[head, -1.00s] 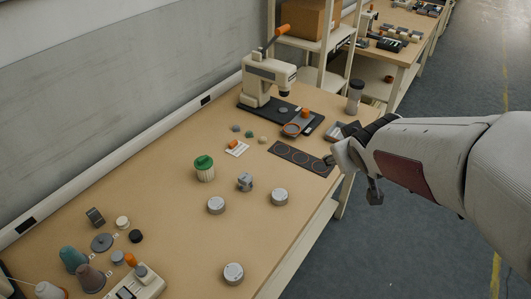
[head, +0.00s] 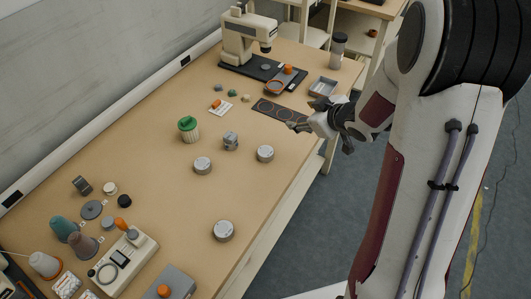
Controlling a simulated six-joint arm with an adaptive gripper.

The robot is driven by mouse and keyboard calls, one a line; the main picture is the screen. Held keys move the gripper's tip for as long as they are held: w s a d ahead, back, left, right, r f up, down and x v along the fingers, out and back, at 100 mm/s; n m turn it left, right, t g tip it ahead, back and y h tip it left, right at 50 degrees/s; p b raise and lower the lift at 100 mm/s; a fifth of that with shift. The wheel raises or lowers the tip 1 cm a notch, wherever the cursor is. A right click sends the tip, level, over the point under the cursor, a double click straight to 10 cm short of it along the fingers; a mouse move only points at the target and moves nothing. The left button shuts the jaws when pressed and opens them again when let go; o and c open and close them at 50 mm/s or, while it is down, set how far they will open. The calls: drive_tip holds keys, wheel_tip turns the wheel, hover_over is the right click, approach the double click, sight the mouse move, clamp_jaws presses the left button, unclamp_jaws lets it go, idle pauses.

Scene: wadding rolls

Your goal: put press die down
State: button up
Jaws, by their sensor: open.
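My gripper (head: 305,116) is open at the right edge of the workbench, with its fingers pointing left. It is over or beside the right end of a dark strip (head: 268,107) marked with a row of circles. No separate piece shows clearly between the fingers. I cannot tell which piece is the press die; it may be hidden by the fingers. A cream hand press (head: 240,38) with a dark base stands at the far end. A small grey metal block (head: 231,140) stands mid-table among round grey tins (head: 265,153).
A green-topped ribbed jar (head: 188,130) stands left of the block. Thread cones (head: 82,244) and a cream device (head: 122,257) fill the near left.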

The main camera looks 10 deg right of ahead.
wheel_tip(320, 180, down, 6)
drive_tip(key=a+n+y, duration=0.1)
drive_tip(key=a+y, duration=0.2)
drive_tip(key=g+y, duration=0.1)
drive_tip(key=y, duration=0.2)
approach(266, 151)
drive_tip(key=shift+w+a+f+n, duration=0.1)
drive_tip(key=shift+w+a+n, duration=0.15)
drive_tip(key=shift+w, duration=0.3)
drive_tip(key=shift+w+a+f+n, duration=0.15)
drive_tip(key=shift+w+a, duration=0.1)
drive_tip(key=shift+w, duration=0.25)
drive_tip(key=shift+s+a+f+y, duration=0.15)
drive_tip(key=shift+s+a+y, duration=0.1)
drive_tip(key=shift+y, duration=0.05)
drive_tip(key=shift+w, duration=0.1)
drive_tip(key=shift+x, duration=1.25)
drive_tip(key=shift+f, duration=0.1)
drive_tip(key=shift+f+x, duration=0.25)
drive_tip(key=shift+x, duration=2.3)
drive_tip(key=shift+d, duration=0.1)
drive_tip(key=shift+c, duration=0.4)
